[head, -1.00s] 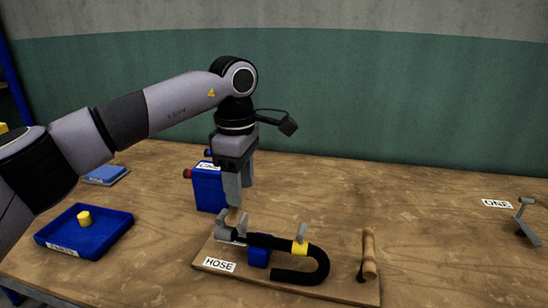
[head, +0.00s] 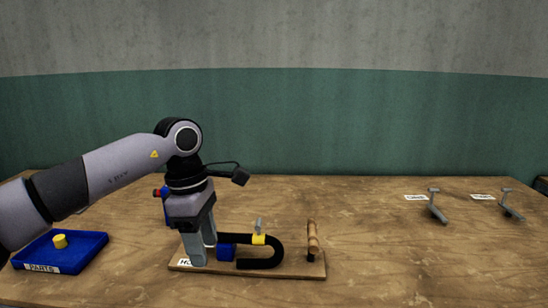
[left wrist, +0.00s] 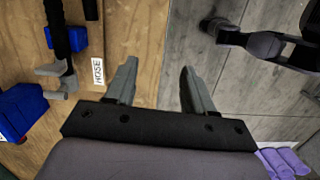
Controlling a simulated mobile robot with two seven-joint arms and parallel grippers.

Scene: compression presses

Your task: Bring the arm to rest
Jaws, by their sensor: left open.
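My left arm comes in from the left in the head view. Its gripper (head: 202,258) points down in front of the left part of the HOSE board (head: 295,270) and hides part of it. In the left wrist view the two fingers (left wrist: 157,85) are apart with nothing between them, near the line where the wooden table meets the grey floor. The board carries a curved black hose (head: 276,250), a yellow piece (head: 259,240) and a blue block (head: 226,252). My right gripper is not seen.
A wooden handle (head: 313,240) stands at the board's right end. A blue PARTS tray (head: 88,250) with a yellow cylinder (head: 60,241) is at the left. Two grey levers (head: 436,207) (head: 510,205) stand far right. The table between board and levers is clear.

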